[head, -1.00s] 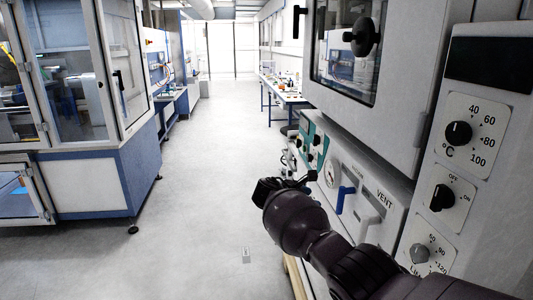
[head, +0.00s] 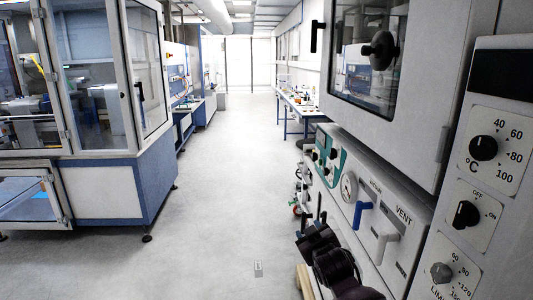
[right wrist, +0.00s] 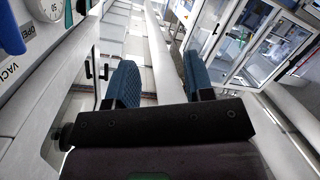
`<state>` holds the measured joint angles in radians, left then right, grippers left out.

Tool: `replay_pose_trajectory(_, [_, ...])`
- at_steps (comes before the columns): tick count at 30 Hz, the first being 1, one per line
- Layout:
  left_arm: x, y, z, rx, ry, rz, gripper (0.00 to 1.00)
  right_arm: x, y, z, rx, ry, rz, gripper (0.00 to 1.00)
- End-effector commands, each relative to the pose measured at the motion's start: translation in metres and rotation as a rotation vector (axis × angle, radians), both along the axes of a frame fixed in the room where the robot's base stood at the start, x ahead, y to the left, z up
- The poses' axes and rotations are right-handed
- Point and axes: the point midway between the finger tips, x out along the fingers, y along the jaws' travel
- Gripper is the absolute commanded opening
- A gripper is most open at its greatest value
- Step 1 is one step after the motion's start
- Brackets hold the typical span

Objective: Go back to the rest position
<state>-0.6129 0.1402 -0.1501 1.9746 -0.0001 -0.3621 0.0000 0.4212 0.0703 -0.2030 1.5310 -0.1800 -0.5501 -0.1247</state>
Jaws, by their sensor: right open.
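My right arm comes in at the bottom of the head view, beside the front of the grey vacuum oven (head: 385,140). My right gripper shows in the right wrist view (right wrist: 160,78), with its two blue textured fingers spread apart and nothing between them. In the head view its dark body is low, left of the VENT lever (head: 388,242) and apart from it. My left gripper is in neither view.
The oven panel carries a blue lever (head: 361,212), a gauge (head: 349,188) and a temperature knob (head: 483,148). A blue and white glazed enclosure (head: 112,190) stands at left. A bench (head: 295,108) is farther back. The aisle floor (head: 222,190) between is clear, except for a small tag-like item (head: 258,268).

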Motion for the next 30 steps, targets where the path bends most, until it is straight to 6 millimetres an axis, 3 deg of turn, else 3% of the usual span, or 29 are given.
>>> replay_pose_trajectory(12, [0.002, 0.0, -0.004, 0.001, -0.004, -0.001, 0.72, -0.138, -0.073, -0.079, 0.322, 0.012, -0.066, 0.48])
replay_pose_trajectory(17, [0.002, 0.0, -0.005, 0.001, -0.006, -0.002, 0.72, -0.196, -0.1, -0.113, 0.353, 0.062, -0.115, 0.48])
replay_pose_trajectory(24, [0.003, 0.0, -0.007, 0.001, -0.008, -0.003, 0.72, -0.291, -0.135, -0.176, 0.344, 0.206, -0.21, 0.48])
replay_pose_trajectory(30, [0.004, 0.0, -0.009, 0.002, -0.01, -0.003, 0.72, -0.36, -0.153, -0.225, 0.326, 0.337, -0.277, 0.48])
